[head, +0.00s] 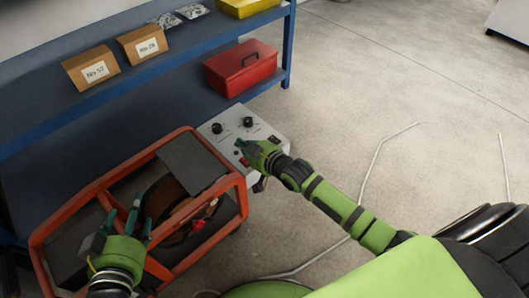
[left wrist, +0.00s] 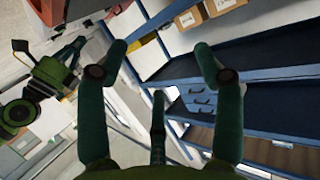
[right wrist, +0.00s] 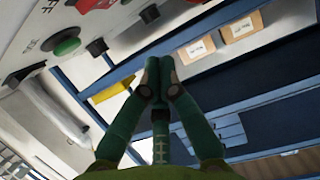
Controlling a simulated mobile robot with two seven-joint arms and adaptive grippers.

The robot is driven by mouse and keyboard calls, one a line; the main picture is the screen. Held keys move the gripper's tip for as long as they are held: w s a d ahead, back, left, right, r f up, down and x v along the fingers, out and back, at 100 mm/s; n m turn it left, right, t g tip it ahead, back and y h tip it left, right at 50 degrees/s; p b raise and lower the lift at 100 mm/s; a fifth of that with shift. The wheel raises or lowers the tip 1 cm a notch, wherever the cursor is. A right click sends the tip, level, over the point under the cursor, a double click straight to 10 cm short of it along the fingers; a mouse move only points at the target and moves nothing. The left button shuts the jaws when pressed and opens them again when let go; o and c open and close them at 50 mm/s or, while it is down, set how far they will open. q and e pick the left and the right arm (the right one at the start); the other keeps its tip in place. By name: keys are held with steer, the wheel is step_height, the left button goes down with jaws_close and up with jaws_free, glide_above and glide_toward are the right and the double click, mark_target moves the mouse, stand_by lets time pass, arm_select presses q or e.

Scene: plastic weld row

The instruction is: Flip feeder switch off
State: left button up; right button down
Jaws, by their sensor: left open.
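A light grey control panel (head: 223,143) sits on the right end of the orange-framed machine. It carries black knobs (head: 217,127) and a red control (head: 243,162). In the right wrist view the panel shows at upper left, with a green button (right wrist: 67,42), a black knob (right wrist: 97,47) and a red control (right wrist: 92,4) near partly cut-off lettering. I cannot tell which control is the feeder switch. My right gripper (head: 242,146) is over the panel; its fingertips (right wrist: 157,65) are together with nothing visible between them. My left gripper (head: 132,208) is open and empty above the orange frame.
The orange frame (head: 62,218) surrounds a dark reel (head: 172,205). Behind it a blue shelf (head: 130,103) holds cardboard boxes (head: 91,70) and a red toolbox (head: 240,67). The concrete floor at right is open, with pale lines or cables across it.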

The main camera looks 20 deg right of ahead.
steer(key=p+v, duration=0.1)
steer(key=v, duration=0.2)
steer(key=shift+s+d+r, duration=0.1)
steer(key=shift+s+r, duration=0.05)
steer(key=shift+s, duration=0.15)
arm_select(q)
steer(key=s+a+f+g+y+p, duration=0.1)
steer(key=s+a+f+g, duration=0.2)
steer(key=s+f+g, duration=0.2)
steer(key=s+a+f+n+g+y+p, duration=0.1)
steer(key=s+a+f+g+y, duration=0.1)
steer(key=s+f+g, duration=0.3)
steer(key=shift+s+a+f, duration=0.7)
steer(key=shift+s+f, duration=0.65)
steer(key=shift+s, duration=0.2)
arm_select(e)
steer(key=shift+v, duration=3)
